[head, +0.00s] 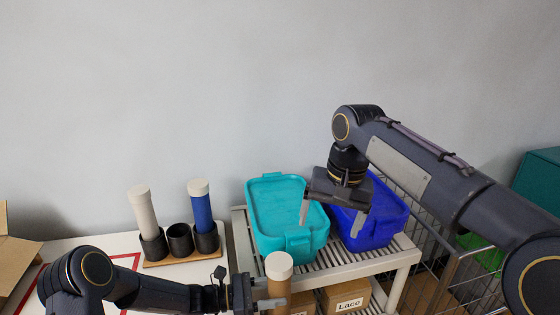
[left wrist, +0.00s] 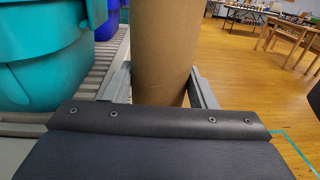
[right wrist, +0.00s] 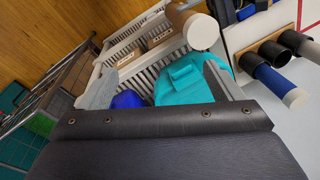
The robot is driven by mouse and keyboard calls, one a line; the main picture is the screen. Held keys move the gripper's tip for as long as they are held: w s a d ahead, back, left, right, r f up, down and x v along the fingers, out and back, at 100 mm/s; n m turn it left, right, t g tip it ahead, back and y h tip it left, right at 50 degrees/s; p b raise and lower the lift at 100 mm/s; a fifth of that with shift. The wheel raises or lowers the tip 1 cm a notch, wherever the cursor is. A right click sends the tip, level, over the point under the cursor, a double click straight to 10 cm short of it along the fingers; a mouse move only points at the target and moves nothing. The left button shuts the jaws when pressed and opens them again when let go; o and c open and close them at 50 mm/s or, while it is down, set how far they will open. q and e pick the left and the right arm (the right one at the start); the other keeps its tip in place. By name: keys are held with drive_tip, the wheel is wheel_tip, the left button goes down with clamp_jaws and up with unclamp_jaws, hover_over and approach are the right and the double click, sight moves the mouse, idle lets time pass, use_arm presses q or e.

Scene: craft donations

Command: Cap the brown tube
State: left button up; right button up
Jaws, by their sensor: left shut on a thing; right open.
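The brown tube (head: 279,299) stands upright at the bottom centre of the head view, with a white cap (head: 279,265) on its top end. My left gripper (head: 268,304) is shut on the tube's side. In the left wrist view the tube (left wrist: 163,45) stands between the two fingers, its top out of view. In the right wrist view the white cap (right wrist: 201,32) covers the end of the tube (right wrist: 178,15); I see no gap between them. My right gripper (head: 332,218) is open and empty, above the bins, to the right of and behind the tube.
A teal lidded bin (head: 287,210) and a blue bin (head: 379,230) stand on a slatted rack (head: 338,268). On the white table, a holder (head: 180,257) has a white tube (head: 143,212), a blue tube (head: 200,210) and an empty middle cup (head: 179,240). A "Lace" box (head: 346,298) sits below.

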drive_tip(key=shift+m+g+h, duration=0.5)
drive_tip(key=shift+h, duration=0.3)
drive_tip(key=shift+w+a+f, duration=0.75)
drive_tip(key=shift+a+f, duration=0.3)
drive_tip(key=shift+a, duration=0.65)
drive_tip(key=shift+w+a+f, duration=0.75)
drive_tip(key=shift+a+f, duration=0.35)
drive_tip(key=shift+a, duration=0.55)
drive_tip(key=shift+w+a+f, duration=0.75)
drive_tip(key=shift+a+f, duration=0.3)
drive_tip(key=shift+a, duration=0.65)
